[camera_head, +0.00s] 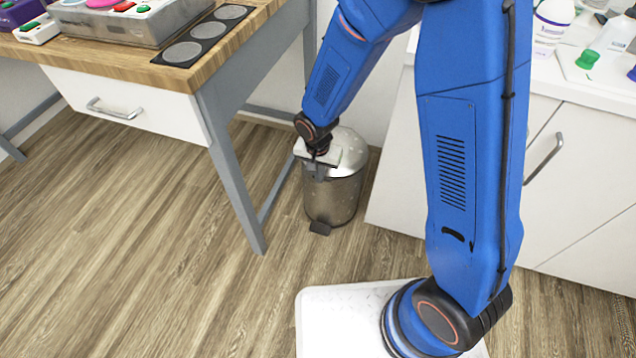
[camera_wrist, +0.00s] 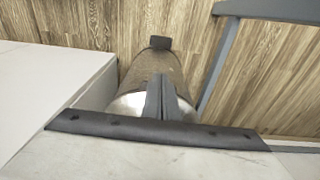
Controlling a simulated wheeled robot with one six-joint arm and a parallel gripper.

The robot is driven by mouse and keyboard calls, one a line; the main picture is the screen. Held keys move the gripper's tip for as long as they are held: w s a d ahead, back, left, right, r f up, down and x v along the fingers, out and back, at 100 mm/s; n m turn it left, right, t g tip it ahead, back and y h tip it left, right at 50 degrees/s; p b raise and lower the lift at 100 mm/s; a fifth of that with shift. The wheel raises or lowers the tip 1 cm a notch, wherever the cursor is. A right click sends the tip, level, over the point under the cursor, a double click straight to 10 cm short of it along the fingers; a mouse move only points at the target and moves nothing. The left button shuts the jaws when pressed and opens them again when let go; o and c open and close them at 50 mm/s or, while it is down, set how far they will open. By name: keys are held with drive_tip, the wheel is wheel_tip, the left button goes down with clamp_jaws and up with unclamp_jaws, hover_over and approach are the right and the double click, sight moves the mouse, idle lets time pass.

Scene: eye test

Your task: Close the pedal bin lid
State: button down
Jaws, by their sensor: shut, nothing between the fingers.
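The pedal bin (camera_head: 335,197) is a metal cylinder standing upright on the floor between the wooden table and the white cabinet. Its pale domed lid (camera_head: 351,150) appears to lie down on the rim, but my gripper hides part of it. The dark pedal (camera_head: 320,228) is at the bin's front foot and also shows in the wrist view (camera_wrist: 160,42). My gripper (camera_head: 314,174) is shut and empty at the bin's top front. In the wrist view its fingers (camera_wrist: 168,80) overlap the bin and lid; I cannot tell whether they touch.
The wooden table (camera_head: 150,68) with a drawer and grey legs stands left of the bin. White cabinets (camera_head: 590,190) stand on the right, with bottles on top. A white wall is close behind the bin. The wooden floor (camera_head: 130,230) at front left is clear.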

drive_tip(key=s+a+r, duration=0.2)
drive_tip(key=s+a, duration=0.1)
drive_tip(key=s, duration=0.6)
drive_tip(key=shift+a, duration=0.35)
drive_tip(key=shift+r, duration=0.1)
drive_tip(key=d+r+n+t, duration=0.1)
drive_tip(key=d+r+n, duration=0.1)
drive_tip(key=d+r, duration=1.5)
drive_tip(key=s+d+r+n+t, duration=0.2)
drive_tip(key=s+d+r, duration=0.9)
drive_tip(key=s+r, duration=0.2)
drive_tip(key=shift+n+t, duration=0.3)
